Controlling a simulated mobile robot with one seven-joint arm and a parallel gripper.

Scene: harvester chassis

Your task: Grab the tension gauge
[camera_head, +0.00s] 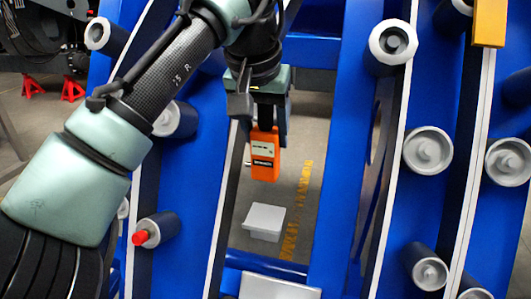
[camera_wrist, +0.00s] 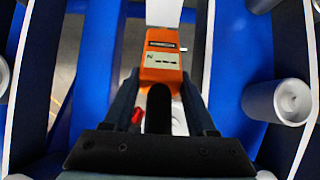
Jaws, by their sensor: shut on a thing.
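The tension gauge (camera_head: 264,155) is an orange box with a pale label panel. It hangs upright below my gripper (camera_head: 268,125) in the head view, between two blue chassis beams. In the wrist view the tension gauge (camera_wrist: 161,58) sits between the tips of the two dark fingers of my gripper (camera_wrist: 160,85). The gripper is shut on it. The upper end of the gauge is partly hidden by the fingers in the head view.
Blue beams (camera_head: 335,150) with white edges rise on both sides. Grey rollers (camera_head: 427,150) stick out at right, and a red-tipped one (camera_head: 141,238) at lower left. A light grey box-like piece (camera_head: 264,220) is below the gauge. A yellow part (camera_head: 489,22) is at top right.

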